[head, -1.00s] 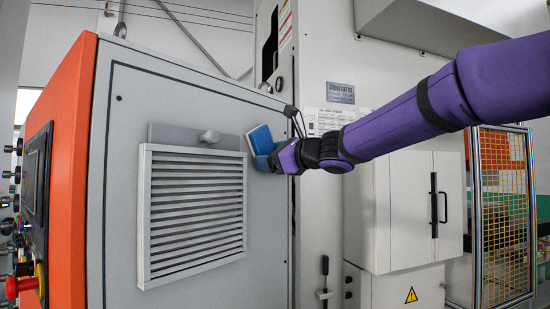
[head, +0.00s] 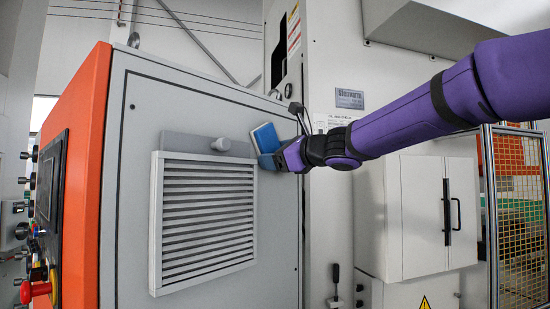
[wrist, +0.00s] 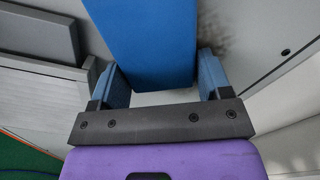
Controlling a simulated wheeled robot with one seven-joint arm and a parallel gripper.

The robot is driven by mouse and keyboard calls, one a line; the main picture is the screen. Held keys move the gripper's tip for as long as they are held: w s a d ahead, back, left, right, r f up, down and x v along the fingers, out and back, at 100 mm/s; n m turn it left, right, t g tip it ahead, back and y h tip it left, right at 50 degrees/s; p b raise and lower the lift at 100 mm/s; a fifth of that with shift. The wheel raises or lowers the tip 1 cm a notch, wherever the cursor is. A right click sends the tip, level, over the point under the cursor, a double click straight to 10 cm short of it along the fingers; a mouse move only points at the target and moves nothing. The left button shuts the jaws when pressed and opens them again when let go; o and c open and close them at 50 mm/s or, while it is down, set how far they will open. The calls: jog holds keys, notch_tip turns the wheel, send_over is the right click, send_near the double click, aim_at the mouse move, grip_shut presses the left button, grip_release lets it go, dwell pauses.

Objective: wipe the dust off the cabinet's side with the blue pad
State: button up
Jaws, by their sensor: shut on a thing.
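The blue pad (head: 265,138) is a flat block beside the upper right of the vent, in front of the grey cabinet side (head: 225,284). My gripper (head: 271,160) is shut on the pad; in the wrist view its two blue fingers (wrist: 162,78) stand on either side of the pad (wrist: 150,38). A dark smudge of dust (wrist: 217,36) shows on the grey panel just right of the pad in the wrist view. The pad hides the panel behind it. I cannot tell whether the pad touches the panel.
The orange cabinet front (head: 84,190) has knobs. A tall white machine (head: 330,200) stands behind right.

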jog(key=w+d, duration=0.7)
jog(key=w, duration=0.1)
dwell(1.1)
jog(key=shift+d, duration=0.1)
jog(key=shift+v, duration=3)
jog(key=v, duration=0.3)
jog(key=shift+f, duration=0.1)
